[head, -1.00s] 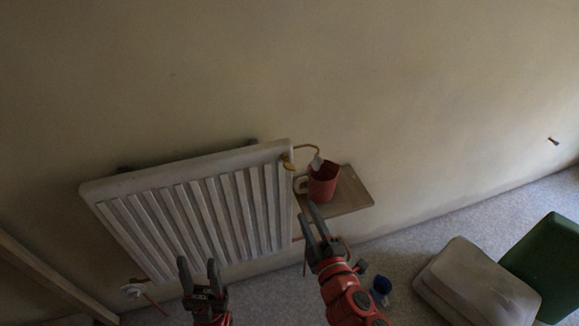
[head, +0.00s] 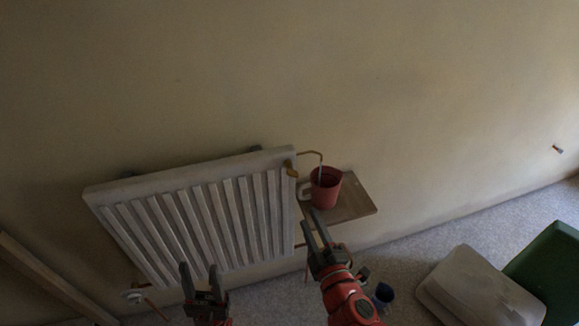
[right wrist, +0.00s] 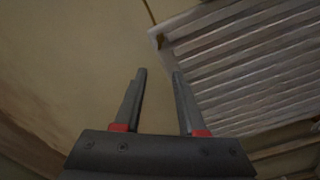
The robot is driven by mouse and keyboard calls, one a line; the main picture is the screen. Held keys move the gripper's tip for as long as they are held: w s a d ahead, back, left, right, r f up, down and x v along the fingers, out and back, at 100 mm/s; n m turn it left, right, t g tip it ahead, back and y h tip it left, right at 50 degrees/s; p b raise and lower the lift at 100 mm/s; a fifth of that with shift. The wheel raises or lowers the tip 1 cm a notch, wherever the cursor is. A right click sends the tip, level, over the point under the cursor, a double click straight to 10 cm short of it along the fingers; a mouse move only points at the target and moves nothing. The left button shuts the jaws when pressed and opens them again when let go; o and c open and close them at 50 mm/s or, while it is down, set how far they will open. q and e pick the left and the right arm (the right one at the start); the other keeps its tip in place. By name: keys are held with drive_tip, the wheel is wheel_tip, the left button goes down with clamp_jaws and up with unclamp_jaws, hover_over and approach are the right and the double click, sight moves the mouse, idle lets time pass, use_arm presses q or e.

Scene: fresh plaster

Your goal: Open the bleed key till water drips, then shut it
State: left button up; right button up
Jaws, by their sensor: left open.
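The white radiator (head: 190,212) hangs on the wall. The brass bleed key (head: 290,169) is at its upper right corner, and a brass piece also shows in the right wrist view (right wrist: 160,40). A thin bent pipe (head: 311,153) runs from there over a red mug (head: 327,189). A thin pale line drops from the pipe's end into the mug; I cannot tell whether it is water. My right gripper (head: 314,224) is open and empty, below the mug and apart from the key. My left gripper (head: 200,270) is open and empty before the radiator's lower part.
The mug stands on a small wooden shelf (head: 355,203) right of the radiator. A blue cup (head: 383,294) is on the floor. A pale cushion-like block (head: 470,285) and a green object (head: 552,265) lie at lower right. A wooden beam (head: 40,275) is at lower left.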

sight(294, 176)
drive_tip(key=shift+f, duration=0.1)
drive_tip(key=shift+m, duration=0.3)
drive_tip(key=x, duration=0.5)
drive_tip(key=p+x, duration=0.1)
drive_tip(key=x, duration=0.5)
drive_tip(key=d+p+x, duration=0.1)
drive_tip(key=x, duration=0.5)
drive_tip(key=shift+w+f, duration=0.2)
clamp_jaws()
